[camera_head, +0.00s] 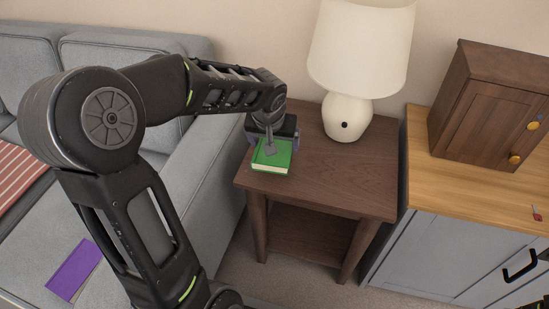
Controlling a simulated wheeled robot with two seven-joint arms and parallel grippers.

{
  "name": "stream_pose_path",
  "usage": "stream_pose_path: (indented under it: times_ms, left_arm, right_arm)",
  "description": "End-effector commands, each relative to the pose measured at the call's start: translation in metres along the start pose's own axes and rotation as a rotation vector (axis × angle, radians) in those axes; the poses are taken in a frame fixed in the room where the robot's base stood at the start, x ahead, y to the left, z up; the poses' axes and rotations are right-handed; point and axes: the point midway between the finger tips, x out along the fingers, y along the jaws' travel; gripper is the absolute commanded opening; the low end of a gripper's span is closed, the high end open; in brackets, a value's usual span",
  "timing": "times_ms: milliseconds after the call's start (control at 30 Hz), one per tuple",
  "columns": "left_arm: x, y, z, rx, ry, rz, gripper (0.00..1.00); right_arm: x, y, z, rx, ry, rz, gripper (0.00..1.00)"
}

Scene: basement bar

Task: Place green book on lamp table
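The green book (272,160) lies flat at the left corner of the brown wooden lamp table (322,182), with its pale page edge facing the front. I cannot tell whether it rests fully on the top or is slightly above it. My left arm comes in from the left, and my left gripper (270,148) points down at the book, with a fingertip over its cover. The wrist hides the book's far part, and the grip itself is not clear. My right gripper is not clearly in view. The white lamp (348,115) stands at the back of the table.
A grey sofa (205,165) stands left of the table, with a purple book (74,270) on its seat. A grey cabinet (455,250) with a wooden top stands to the right, bearing a small brown wooden cupboard (480,110). The table's middle and front are clear.

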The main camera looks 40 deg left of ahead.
Motion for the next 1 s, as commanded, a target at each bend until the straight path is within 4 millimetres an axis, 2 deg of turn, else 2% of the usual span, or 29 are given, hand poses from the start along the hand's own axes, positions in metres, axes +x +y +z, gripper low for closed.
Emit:
stream_pose_path:
  times_ms: [267,633,1000]
  left_arm:
    - [0.0,0.0,0.0,0.0,0.002,0.0,0.32]
    - [0.045,0.0,0.019,0.0,0.0,0.0,0.32]
    - [0.048,0.0,0.019,-0.001,0.002,0.0,0.32]
  right_arm:
    - [0.0,0.0,0.0,0.0,0.0,0.0,0.36]
    - [0.015,0.009,-0.004,0.006,0.01,0.005,0.36]
    - [0.016,0.01,-0.005,0.006,0.011,0.005,0.36]
